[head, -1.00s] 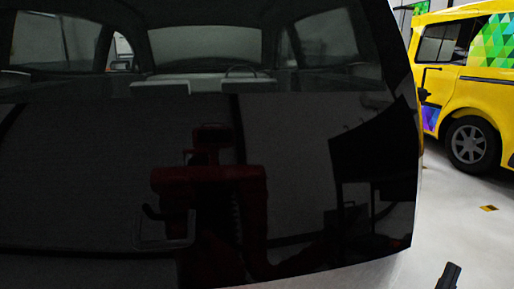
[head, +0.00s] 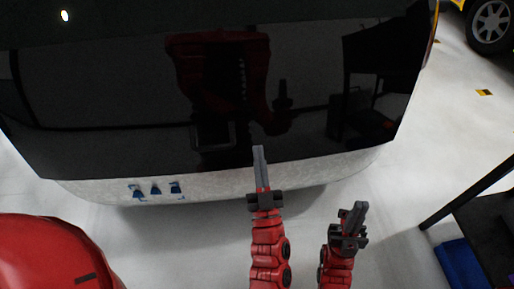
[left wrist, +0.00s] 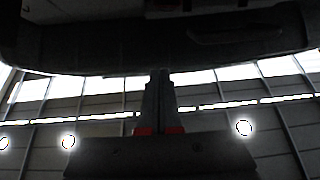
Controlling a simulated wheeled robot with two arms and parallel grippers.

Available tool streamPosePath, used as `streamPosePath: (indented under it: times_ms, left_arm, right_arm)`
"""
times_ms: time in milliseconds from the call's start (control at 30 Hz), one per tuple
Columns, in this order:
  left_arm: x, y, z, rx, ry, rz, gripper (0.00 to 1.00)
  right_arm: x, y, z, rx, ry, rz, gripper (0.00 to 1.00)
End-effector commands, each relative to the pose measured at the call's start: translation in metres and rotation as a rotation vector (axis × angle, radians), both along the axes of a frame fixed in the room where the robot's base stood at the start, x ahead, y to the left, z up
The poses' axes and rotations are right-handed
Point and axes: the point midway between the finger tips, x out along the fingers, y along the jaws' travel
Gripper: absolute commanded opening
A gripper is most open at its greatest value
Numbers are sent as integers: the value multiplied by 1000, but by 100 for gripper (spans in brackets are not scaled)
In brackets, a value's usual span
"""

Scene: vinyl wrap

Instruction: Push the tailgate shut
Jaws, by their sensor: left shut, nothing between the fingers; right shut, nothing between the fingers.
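The tailgate (head: 110,105) is a glossy black panel across the top of the head view, with my red body mirrored in it. Below its lower edge runs a whitish band (head: 230,182) with small blue marks. I cannot tell whether a gap lies between them. My left gripper (head: 259,155) is shut and empty, its tips overlapping the tailgate's lower edge in the picture; contact is unclear. In the left wrist view its fingers (left wrist: 158,85) point up at a dark panel (left wrist: 110,45) with a recess. My right gripper (head: 358,210) is shut and empty, lower and to the right, over the floor.
A black table or stand (head: 480,215) with a blue item (head: 462,265) is at the right edge. A yellow vehicle's wheel (head: 492,25) shows at the top right. Pale floor (head: 420,145) is clear between. A red rounded shape (head: 45,255) fills the lower left.

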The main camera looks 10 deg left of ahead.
Motion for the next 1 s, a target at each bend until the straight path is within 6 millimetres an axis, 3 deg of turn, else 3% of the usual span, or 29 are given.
streamPosePath:
  times_ms: [333, 500, 700, 1000]
  left_arm:
    - [61, 20, 41, -3, -9, 4, 0]
    - [84, 27, 30, -2, -3, 2, 0]
    - [95, 30, 28, -2, -3, 1, 0]
    - [95, 30, 28, -3, -3, 1, 0]
  right_arm:
    - [1, -1, -1, 2, 1, -2, 0]
    - [1, -1, -5, 2, 2, -2, 0]
    - [1, -1, -5, 2, 2, -2, 0]
    - [1, -1, -5, 2, 2, -2, 0]
